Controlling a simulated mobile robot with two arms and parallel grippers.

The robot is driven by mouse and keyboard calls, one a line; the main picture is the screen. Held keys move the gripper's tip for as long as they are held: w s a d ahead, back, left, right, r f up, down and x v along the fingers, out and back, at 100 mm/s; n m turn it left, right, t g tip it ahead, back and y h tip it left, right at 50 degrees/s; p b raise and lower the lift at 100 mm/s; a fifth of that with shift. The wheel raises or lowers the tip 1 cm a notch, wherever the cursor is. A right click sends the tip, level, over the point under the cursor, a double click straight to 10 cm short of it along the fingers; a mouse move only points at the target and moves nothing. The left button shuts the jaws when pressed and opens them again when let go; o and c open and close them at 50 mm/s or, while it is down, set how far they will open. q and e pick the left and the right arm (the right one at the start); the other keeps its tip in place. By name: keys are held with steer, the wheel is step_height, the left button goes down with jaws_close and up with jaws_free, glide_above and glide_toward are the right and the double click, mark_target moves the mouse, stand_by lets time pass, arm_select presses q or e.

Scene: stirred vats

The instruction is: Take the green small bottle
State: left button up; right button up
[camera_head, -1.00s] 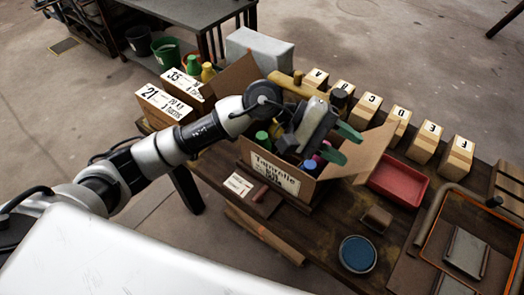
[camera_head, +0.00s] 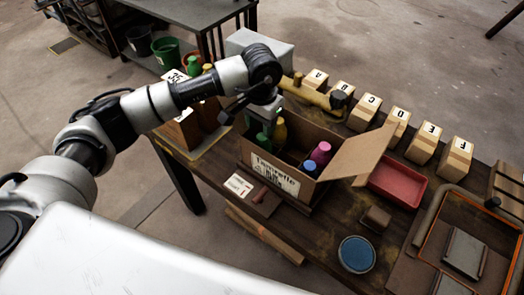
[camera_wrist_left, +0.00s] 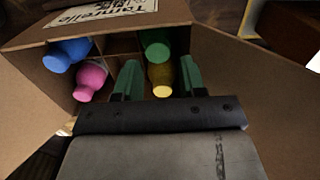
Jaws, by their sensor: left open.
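The green small bottle (camera_head: 262,141) stands in the left part of an open cardboard box (camera_head: 272,179) on the table. It also shows in the wrist view (camera_wrist_left: 155,46), behind a yellow bottle (camera_wrist_left: 161,82). My left gripper (camera_head: 265,122) is over the box's left end, partly hidden behind my wrist. In the wrist view its green fingers (camera_wrist_left: 159,66) are open, apart on either side of the yellow bottle, with the green bottle just past the tips. Nothing is held. A pink bottle (camera_wrist_left: 91,80) and a blue bottle (camera_wrist_left: 68,54) stand in other compartments of the box.
The box flaps stand open, one (camera_head: 360,155) sticking out right. A red tray (camera_head: 398,184) and a blue round dish (camera_head: 357,254) lie to the right. Lettered blocks (camera_head: 399,121) line the back edge. Numbered boxes (camera_head: 176,130) are partly behind my arm at left.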

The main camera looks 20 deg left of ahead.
arm_select(q)
step_height(320, 180, down, 5)
steer(key=shift+d+f+p, duration=0.15)
steer(key=shift+p, duration=0.55)
steer(key=shift+c, duration=0.2)
jaws_close()
